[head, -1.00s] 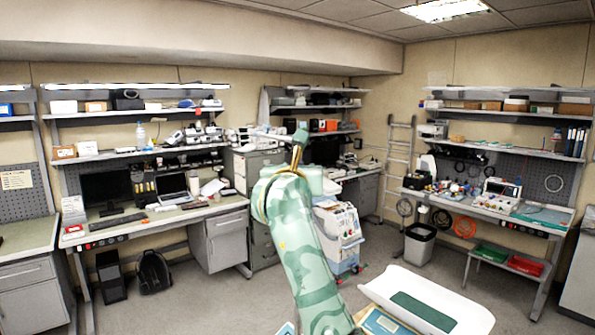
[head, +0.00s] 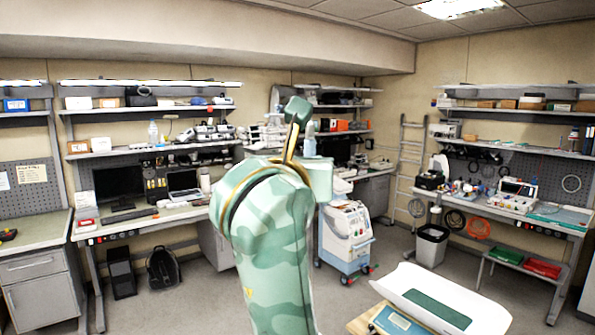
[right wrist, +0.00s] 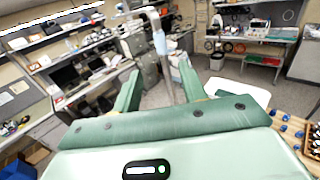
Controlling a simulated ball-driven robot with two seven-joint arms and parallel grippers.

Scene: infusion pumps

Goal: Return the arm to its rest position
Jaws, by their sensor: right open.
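My arm with a green camouflage pattern (head: 270,235) rises in the middle of the head view, and its gripper does not show there. In the right wrist view my right gripper (right wrist: 159,70) has its two green fingers spread apart. I see nothing clasped between them. A grey pole with a pale blue part (right wrist: 160,42) shows between and beyond the fingers; its distance is hard to tell. My left gripper is in neither view.
A white curved tray with a green pad (head: 405,276) and a blue device (head: 397,321) are at the lower right. A white-and-blue cart (head: 346,238) stands behind my arm. Workbenches (head: 150,222) line the walls. Grey floor (head: 400,262) lies open between.

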